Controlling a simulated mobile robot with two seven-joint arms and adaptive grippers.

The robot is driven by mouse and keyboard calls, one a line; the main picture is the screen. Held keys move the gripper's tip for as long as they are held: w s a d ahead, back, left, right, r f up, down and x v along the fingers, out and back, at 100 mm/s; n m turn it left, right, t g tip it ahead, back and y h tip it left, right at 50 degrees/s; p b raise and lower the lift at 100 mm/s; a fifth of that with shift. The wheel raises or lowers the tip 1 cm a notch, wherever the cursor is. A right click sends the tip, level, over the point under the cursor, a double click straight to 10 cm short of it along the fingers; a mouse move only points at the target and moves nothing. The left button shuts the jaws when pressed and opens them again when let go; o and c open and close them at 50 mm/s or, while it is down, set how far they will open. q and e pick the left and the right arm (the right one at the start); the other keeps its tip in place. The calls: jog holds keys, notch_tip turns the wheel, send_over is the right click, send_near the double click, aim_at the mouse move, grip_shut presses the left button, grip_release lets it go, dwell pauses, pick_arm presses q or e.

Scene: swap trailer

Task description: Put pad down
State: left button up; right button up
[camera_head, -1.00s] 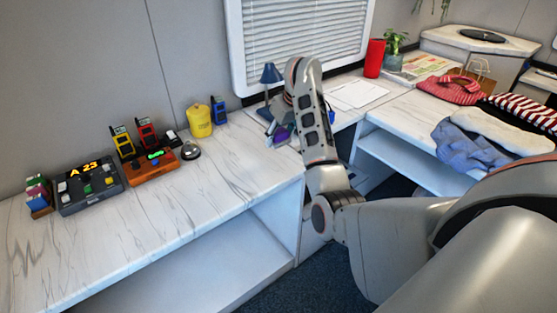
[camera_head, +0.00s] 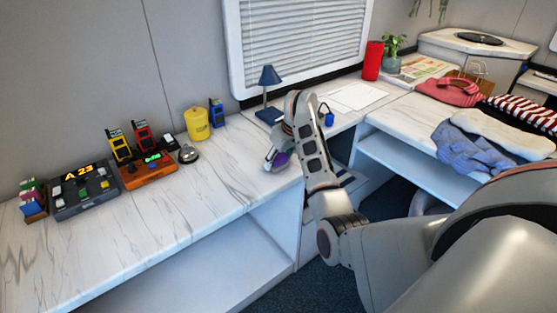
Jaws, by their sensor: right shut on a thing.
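My right gripper (camera_head: 272,162) is low over the right end of the white marbled counter (camera_head: 200,205), near its front edge. It is shut on the pad, of which only a small purple patch (camera_head: 281,159) shows beside the fingers. The rest of the pad is hidden by the gripper and wrist. I cannot tell whether the pad touches the counter. My left gripper is not in view.
A blue lamp (camera_head: 270,76) stands behind the gripper, with a blue mug (camera_head: 326,118) to the right. A bell (camera_head: 188,154), a yellow canister (camera_head: 197,124), radios and a control box (camera_head: 85,190) stand left. The counter's front middle is clear.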

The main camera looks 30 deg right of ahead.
jog(key=shift+f, duration=0.3)
jog(key=o, duration=1.1)
jog(key=shift+f, duration=0.1)
jog(key=shift+c, duration=0.2)
jog(key=o, duration=0.4)
jog(key=shift+d+r, duration=0.1)
jog(key=shift+r, duration=0.15)
